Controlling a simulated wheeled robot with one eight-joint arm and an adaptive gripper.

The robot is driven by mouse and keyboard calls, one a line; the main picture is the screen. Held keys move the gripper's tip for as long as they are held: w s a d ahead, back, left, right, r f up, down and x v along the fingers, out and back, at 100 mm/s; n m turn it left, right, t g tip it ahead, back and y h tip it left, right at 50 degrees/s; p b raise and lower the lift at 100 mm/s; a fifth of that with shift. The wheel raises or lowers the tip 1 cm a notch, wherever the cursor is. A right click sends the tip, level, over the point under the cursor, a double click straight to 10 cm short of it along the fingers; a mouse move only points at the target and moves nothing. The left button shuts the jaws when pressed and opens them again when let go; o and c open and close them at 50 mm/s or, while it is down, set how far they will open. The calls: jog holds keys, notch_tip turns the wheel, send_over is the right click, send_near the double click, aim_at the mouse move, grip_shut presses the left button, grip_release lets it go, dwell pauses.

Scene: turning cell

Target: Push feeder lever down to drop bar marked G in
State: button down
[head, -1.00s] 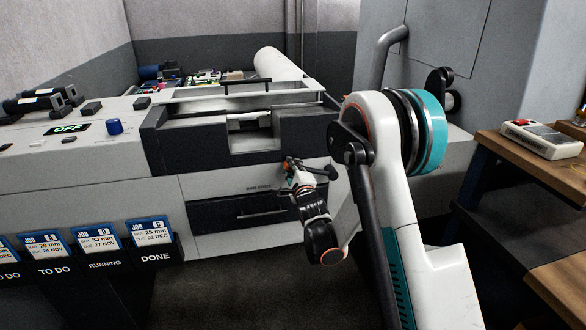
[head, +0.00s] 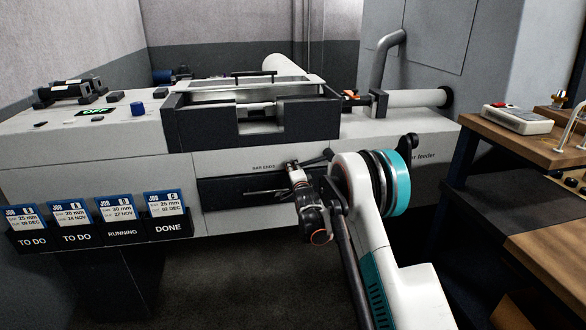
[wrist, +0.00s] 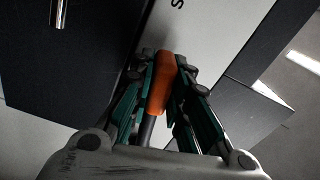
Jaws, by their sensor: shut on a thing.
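I cannot tell whether this grip is the feeder lever or a loose piece. The bar feeder's label (head: 424,156) is partly hidden by my arm. A pale bar (head: 256,106) lies across the black trough on top. No mark G is readable on any bar.
The black drawer (head: 232,190) is behind my gripper. Job card holders (head: 120,228) hang at the front left. A grey tube (head: 418,98) runs along the machine's right end. A wooden bench (head: 550,145) with a white control box (head: 515,118) stands at the right.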

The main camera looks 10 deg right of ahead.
jog(key=shift+f, duration=0.35)
jog(key=c, duration=1.5)
grip_release()
jog(key=shift+s+f, duration=0.2)
jog(key=shift+s, duration=0.15)
jog(key=s, duration=1.1)
jog(key=shift+s+r, duration=0.15)
jog(key=shift+r, duration=0.1)
jog(key=shift+c, duration=0.4)
